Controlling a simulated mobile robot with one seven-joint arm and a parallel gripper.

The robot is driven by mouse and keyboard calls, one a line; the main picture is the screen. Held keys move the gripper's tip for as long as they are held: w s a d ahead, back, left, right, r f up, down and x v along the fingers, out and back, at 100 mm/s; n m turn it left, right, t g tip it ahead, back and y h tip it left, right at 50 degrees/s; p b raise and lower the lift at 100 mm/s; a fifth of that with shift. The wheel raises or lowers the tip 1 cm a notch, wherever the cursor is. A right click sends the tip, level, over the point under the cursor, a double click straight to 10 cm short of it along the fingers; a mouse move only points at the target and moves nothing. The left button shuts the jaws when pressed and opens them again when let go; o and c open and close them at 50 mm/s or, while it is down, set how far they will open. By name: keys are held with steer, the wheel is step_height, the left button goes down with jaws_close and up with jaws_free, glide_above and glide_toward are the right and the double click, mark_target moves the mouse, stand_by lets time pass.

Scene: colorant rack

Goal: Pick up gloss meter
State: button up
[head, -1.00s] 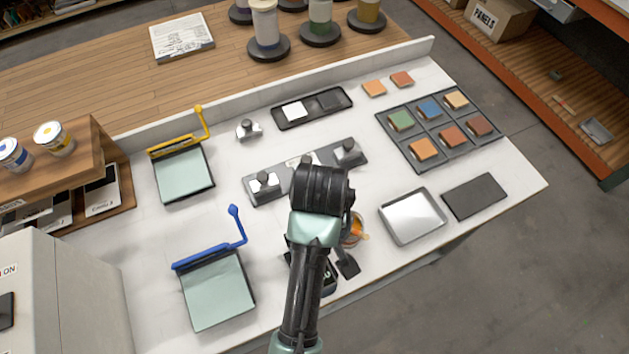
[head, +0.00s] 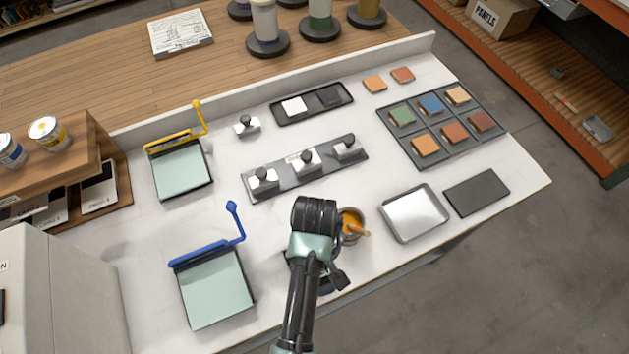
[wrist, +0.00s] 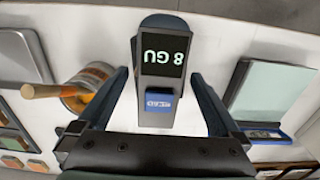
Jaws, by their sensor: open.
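The gloss meter (wrist: 158,85) is a dark grey box with a lit display reading "8 GU" and a blue label at one end. It stands on the white bench in the wrist view. My gripper (wrist: 160,74) is open above it, with one finger on each side in the picture. I cannot tell whether either finger touches it. In the head view my arm hides nearly all of the gloss meter.
A cup of orange paint with a wooden-handled tool (head: 351,222) stands close by; it also shows in the wrist view (wrist: 85,88). The blue-handled panel (head: 215,288) lies left. A metal tray (head: 413,214) and knobbed rack (head: 283,188) are nearby.

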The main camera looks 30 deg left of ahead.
steer(key=shift+f, duration=1.2)
steer(key=shift+r, duration=0.1)
jaws_close()
